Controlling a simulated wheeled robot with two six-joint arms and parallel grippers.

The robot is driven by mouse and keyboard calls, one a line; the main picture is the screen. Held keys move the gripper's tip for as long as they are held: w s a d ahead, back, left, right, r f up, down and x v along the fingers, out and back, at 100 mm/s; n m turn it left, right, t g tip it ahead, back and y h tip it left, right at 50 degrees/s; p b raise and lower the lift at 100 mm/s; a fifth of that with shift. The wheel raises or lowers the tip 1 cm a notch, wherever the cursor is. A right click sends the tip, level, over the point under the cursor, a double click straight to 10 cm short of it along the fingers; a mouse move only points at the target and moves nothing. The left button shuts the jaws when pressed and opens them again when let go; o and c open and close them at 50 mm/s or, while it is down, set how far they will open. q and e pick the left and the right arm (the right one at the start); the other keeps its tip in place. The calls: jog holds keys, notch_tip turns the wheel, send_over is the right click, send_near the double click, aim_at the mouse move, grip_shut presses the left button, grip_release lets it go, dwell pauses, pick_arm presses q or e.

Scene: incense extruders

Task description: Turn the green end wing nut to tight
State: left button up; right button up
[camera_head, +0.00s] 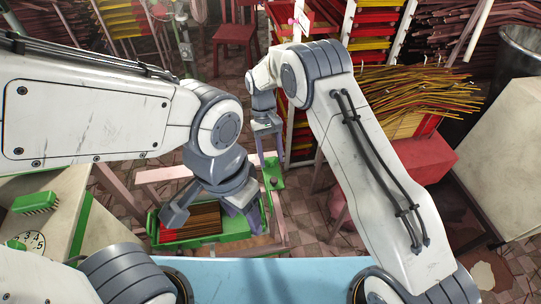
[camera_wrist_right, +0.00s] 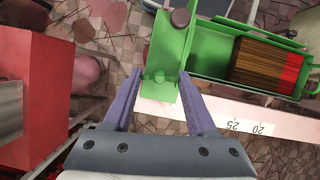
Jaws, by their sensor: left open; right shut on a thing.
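A green extruder tray (camera_head: 205,238) holds a bundle of dark brown sticks with red ends. The tray also shows in the right wrist view (camera_wrist_right: 210,80). At its end is a green end plate (camera_head: 270,167) with a round brown knob (camera_wrist_right: 180,18). In the head view the right gripper (camera_head: 272,158) stands over the end plate, and the nut is hidden. My left gripper (camera_head: 213,212) is open above the tray, its fingers spread across it.
A pale ruled bar (camera_wrist_right: 240,125) runs along the tray. A red box (camera_head: 425,160) with a heap of yellow sticks (camera_head: 400,95) stands to the right. A side table at left holds a green brush (camera_head: 35,203) and a number dial (camera_head: 30,241).

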jog(key=o, duration=1.4)
jog(key=shift+c, duration=0.2)
jog(key=shift+w+r, duration=0.25)
jog(key=shift+r, duration=0.2)
jog(key=b+v, duration=0.2)
jog(key=v, duration=0.7)
jog(key=shift+r, duration=0.25)
jog(key=shift+w, duration=0.1)
